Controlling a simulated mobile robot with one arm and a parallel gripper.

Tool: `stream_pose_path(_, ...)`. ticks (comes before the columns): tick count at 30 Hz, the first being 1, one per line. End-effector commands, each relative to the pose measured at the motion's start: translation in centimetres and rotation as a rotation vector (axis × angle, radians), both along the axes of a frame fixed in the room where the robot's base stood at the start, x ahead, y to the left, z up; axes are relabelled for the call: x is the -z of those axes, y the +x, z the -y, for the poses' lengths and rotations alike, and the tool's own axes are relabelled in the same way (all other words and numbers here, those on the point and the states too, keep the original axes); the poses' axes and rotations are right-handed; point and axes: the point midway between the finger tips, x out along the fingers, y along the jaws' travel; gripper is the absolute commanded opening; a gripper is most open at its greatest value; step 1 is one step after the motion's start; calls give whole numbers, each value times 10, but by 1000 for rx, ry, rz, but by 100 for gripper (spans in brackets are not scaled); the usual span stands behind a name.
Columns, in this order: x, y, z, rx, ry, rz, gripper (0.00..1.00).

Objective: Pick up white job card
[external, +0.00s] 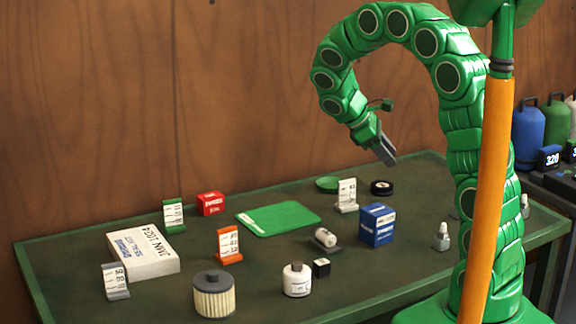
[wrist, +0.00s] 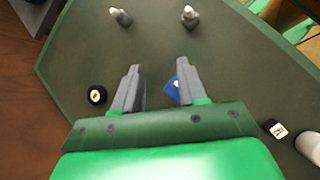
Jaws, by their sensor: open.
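What looks like the white job card (external: 347,193) stands upright in a pale base near the back middle of the bench in the external view. It is between the green dish and the blue box (external: 376,225). My gripper (external: 386,152) is open and empty, above the bench, up and to the right of the card. In the wrist view my gripper (wrist: 158,76) shows its two grey fingers apart. The blue box (wrist: 171,88) shows partly behind the right finger. I cannot make out the white card in the wrist view.
Similar cards stand in green (external: 173,214), orange (external: 229,244) and grey (external: 116,282) bases. A black round tin (external: 382,187) and the green dish (external: 327,184) are near the white card. A green mat (external: 279,218) lies left of it. A wooden wall (external: 150,90) backs the bench.

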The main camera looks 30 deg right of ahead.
Motion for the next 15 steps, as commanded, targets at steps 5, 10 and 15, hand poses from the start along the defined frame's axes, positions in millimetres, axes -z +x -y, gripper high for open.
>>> stream_pose_path(5,17,35,0,-79,-51,-48,42)
stream_pose_path(10,33,66,0,-153,-104,-98,42)
stream_pose_path(15,50,97,-2,-223,-157,-143,42)
